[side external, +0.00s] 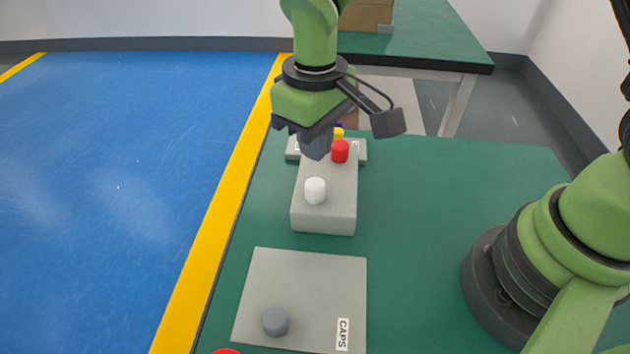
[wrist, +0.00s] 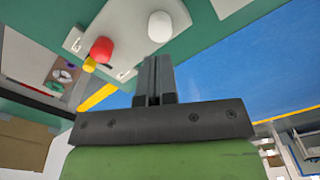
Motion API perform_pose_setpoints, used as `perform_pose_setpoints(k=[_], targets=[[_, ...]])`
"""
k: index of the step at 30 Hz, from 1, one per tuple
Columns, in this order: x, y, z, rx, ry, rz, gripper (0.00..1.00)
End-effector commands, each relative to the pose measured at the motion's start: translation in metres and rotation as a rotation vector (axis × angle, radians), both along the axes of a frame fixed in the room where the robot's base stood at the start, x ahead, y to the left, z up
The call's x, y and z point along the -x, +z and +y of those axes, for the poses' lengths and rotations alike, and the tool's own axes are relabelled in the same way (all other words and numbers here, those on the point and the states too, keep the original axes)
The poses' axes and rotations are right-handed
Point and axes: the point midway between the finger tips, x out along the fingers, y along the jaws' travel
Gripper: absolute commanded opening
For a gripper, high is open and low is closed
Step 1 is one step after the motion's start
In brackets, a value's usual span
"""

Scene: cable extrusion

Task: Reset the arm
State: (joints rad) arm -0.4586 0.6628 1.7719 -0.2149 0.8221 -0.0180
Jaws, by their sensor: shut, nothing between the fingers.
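My gripper (side external: 317,146) hangs over the far end of a grey block on the green table, with its fingers shut and nothing between them. In the wrist view its shut fingers (wrist: 154,80) point up beside the block. The grey block (side external: 326,220) carries a white cap (side external: 315,190) near its front and a red cap (side external: 340,151) just right of my fingers. A yellow piece (side external: 338,133) shows behind the red cap. The white cap (wrist: 160,26), red cap (wrist: 102,49) and yellow piece (wrist: 89,65) also show in the wrist view. Whether my fingers touch the block is unclear.
A grey plate (side external: 300,290) labelled CAPS lies in front with one grey cap (side external: 275,321) on it. A red object (side external: 227,351) is cut off at the bottom edge. A cardboard box (side external: 366,17) stands on another table behind. Green tabletop (side external: 430,210) is clear to the right.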

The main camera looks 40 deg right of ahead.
Motion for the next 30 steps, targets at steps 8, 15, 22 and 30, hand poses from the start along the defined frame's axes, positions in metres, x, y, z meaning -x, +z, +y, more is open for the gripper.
perform_pose_setpoints(k=[8, 15, 22, 30], targets=[[0.0, 0.013, 0.0, 0.0, 0.0, 0.0, 0.0], [0.0, 0.014, 0.0, 0.0, -0.001, 0.0, 0.0], [0.005, 0.055, -0.019, -0.053, -0.084, -0.067, 0.0], [0.049, 0.137, -0.072, -0.185, -0.301, -0.244, 0.0]])
